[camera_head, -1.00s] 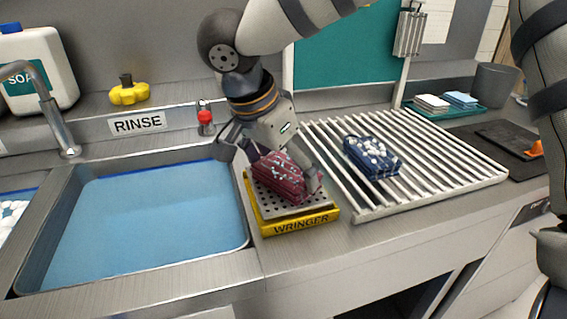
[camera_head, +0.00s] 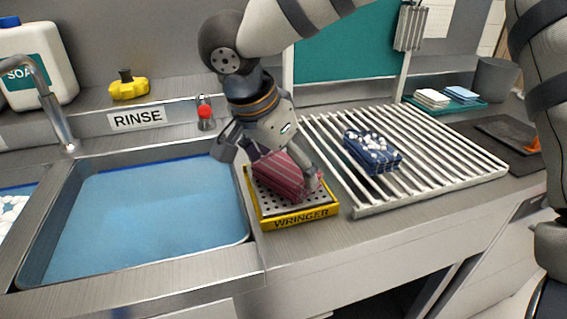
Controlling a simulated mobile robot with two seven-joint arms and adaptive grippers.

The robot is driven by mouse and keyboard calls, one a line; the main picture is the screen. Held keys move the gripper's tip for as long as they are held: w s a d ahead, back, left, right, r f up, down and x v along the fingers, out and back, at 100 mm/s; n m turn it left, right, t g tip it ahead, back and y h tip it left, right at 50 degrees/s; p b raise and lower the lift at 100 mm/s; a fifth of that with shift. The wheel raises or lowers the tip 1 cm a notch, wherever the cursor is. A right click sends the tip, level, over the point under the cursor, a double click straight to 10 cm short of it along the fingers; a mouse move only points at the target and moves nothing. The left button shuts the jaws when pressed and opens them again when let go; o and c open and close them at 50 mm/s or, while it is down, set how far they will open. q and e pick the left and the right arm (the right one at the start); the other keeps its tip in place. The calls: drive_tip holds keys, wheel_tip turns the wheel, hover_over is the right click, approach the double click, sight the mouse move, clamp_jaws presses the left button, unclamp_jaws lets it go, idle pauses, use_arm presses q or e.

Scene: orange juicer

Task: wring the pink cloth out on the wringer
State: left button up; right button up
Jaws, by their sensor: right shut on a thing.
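The pink cloth (camera_head: 281,181), a folded striped bundle, lies on the perforated plate of the yellow wringer (camera_head: 292,219). My right gripper (camera_head: 272,169) reaches down from above with its fingers on either side of the cloth and is shut on it. The cloth's top and ends are partly hidden by the fingers. No pale specks show on its visible face. My left gripper is not in view.
The rinse basin (camera_head: 150,225) of blue water is left of the wringer. A rack of bars (camera_head: 440,170) on the right carries a blue cloth (camera_head: 372,155) with white suds. A red-topped tap (camera_head: 205,112) stands behind the basin.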

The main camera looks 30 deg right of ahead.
drive_tip(key=shift+r, duration=3.5)
drive_tip(key=shift+d, duration=0.1)
